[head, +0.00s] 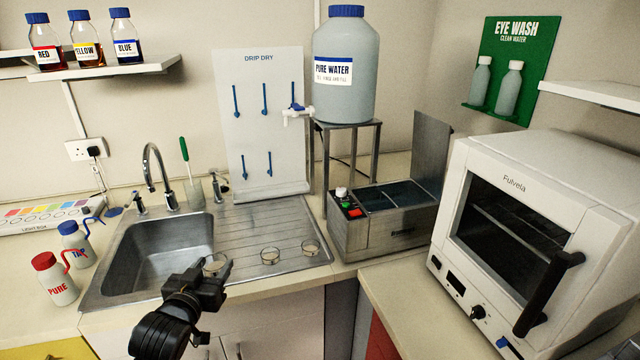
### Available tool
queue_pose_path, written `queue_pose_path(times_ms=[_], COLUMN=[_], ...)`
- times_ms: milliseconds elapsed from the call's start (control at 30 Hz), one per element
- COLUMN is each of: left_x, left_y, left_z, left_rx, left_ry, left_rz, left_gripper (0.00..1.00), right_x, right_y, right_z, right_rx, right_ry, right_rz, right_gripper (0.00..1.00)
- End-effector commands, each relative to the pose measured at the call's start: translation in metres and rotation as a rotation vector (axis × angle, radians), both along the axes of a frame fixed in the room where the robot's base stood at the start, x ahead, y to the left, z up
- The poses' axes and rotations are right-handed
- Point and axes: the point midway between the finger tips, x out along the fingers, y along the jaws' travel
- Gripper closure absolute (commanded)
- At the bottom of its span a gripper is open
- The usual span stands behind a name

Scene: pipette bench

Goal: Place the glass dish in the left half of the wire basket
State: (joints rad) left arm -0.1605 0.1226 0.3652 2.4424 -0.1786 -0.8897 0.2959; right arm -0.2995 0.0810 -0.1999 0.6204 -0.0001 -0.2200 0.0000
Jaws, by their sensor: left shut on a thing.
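My left gripper (213,271) is over the front edge of the sink unit, shut on a small round clear glass dish (214,264). The gripper hides part of that dish, and I cannot tell if it still touches the metal below. I cannot make out a wire basket in this view. My right gripper is out of view.
The steel sink (160,245) has a tap (152,165) behind it. Wash bottles (55,279) stand at left. A metal water bath (385,235) stands right of the drainboard, with a white oven (530,230) farther right. A drip board (265,120) stands behind.

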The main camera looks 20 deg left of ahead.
Motion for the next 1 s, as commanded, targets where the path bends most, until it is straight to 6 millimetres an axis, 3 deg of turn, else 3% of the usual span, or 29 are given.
queue_pose_path(times_ms=[267,367,567,800,1000], left_x=[-0.001,0.001,0.007,0.012,0.013], left_y=[0.005,-0.006,-0.061,-0.153,-0.182], left_z=[0.002,0.001,-0.005,0.002,0.008], left_rx=[0.004,-0.001,-0.008,-0.012,-0.003], left_ry=[0.0,0.0,-0.001,-0.005,-0.002], left_rz=[0.0,-0.016,-0.091,-0.212,-0.257], left_gripper=[0.71,0.71,0.71,0.71,0.71], right_x=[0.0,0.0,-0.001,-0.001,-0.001], right_y=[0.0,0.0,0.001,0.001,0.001], right_z=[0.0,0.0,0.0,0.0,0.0], right_rx=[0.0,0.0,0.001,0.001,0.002], right_ry=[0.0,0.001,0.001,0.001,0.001], right_rz=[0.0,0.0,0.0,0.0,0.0], right_gripper=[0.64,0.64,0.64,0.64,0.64])
